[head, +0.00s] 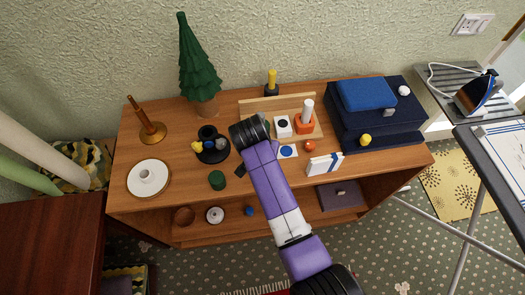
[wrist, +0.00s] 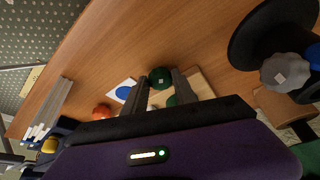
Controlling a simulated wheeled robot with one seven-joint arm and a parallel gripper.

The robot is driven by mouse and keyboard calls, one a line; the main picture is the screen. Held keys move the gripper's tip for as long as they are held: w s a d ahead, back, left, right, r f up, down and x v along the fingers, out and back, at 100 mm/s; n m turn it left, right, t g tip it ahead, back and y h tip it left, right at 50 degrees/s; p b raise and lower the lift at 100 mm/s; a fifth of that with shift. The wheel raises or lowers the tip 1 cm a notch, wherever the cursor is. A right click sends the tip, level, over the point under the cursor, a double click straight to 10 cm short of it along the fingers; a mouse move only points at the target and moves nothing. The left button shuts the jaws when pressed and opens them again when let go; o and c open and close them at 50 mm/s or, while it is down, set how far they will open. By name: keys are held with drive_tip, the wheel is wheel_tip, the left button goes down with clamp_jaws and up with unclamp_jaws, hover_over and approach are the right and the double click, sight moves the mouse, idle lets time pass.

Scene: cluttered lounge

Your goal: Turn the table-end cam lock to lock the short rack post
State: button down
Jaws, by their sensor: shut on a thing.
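A light wooden rack board (head: 313,134) lies on the wooden sideboard, and part of it shows in the wrist view (wrist: 203,88). My gripper (head: 238,167) points down at the board's left end. In the wrist view its two fingers (wrist: 160,95) are closed around a small green piece (wrist: 172,101) by the board, probably the cam lock; its turn angle is mostly hidden. The head view hides this grip behind my wrist.
A black dish (head: 213,157) with small items is close on the left. Navy cases (head: 375,125) fill the right end.

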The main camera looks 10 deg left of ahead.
drive_tip(key=shift+m, duration=0.4)
drive_tip(key=c, duration=1)
unclamp_jaws()
drive_tip(key=v, duration=0.7)
drive_tip(key=shift+a+r+b, duration=0.15)
drive_tip(key=shift+r+b, duration=0.2)
drive_tip(key=shift+s, duration=0.1)
